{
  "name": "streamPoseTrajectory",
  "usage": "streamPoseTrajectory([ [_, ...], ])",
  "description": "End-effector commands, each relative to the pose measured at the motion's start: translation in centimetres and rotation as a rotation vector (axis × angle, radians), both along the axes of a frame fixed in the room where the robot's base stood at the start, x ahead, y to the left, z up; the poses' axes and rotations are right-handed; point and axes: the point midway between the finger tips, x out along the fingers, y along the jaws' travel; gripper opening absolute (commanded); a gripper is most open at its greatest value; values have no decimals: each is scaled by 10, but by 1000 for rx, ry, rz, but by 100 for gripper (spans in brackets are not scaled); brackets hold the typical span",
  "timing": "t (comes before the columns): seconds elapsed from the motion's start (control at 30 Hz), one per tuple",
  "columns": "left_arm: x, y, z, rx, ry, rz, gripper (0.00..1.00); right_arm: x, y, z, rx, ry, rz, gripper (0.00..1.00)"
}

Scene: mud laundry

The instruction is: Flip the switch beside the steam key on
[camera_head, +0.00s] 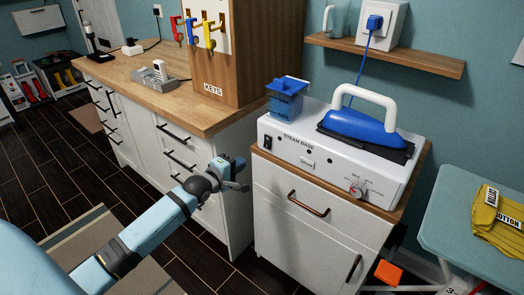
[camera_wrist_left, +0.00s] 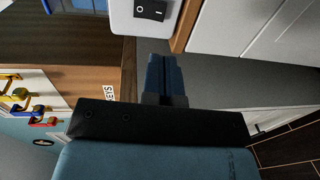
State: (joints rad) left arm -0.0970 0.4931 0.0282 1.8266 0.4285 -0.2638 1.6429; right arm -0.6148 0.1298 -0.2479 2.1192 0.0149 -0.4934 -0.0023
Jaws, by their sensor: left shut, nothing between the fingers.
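The white steam base (camera_head: 325,160) stands on a small white cabinet, with a "STEAM BASE" label on its front. A black rocker switch (camera_head: 266,143) sits at the left end of that front. In the left wrist view the switch (camera_wrist_left: 150,10) shows O and I marks at the top edge; which side is pressed I cannot tell. My left gripper (camera_head: 241,170) is shut and empty, below and left of the switch, apart from it. Its closed fingers (camera_wrist_left: 163,75) point toward the switch. I cannot make out a key marked steam beside the switch. My right gripper is out of view.
A blue iron (camera_head: 360,127) rests on the base, beside a blue tank (camera_head: 286,98). A red-marked dial (camera_head: 357,189) is at the front right. Coloured keys (camera_head: 192,33) hang on a wooden "KEYS" box left of it. A wooden counter (camera_head: 140,88) stands left.

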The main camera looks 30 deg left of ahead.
Motion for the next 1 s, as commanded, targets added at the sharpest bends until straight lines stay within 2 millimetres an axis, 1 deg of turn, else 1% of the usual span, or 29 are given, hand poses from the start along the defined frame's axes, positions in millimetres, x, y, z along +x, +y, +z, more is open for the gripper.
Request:
streamPoseTrajectory([
  [0.03, 11, -1, -1, 1, -3, 0, 0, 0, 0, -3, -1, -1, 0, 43],
  [0.3, 67, -5, -8, 3, -2, 1, 0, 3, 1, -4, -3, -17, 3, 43],
  [0.5, 98, -7, -12, 4, -1, 1, 0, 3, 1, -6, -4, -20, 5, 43],
  [0.6, 108, -8, -14, 2, 0, 0, 0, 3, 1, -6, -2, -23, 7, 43],
  [0.7, 112, -9, -14, 3, 0, 0, 0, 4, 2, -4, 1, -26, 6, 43],
  [1.0, 114, -9, -14, 2, 0, 0, 0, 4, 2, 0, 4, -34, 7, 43],
])
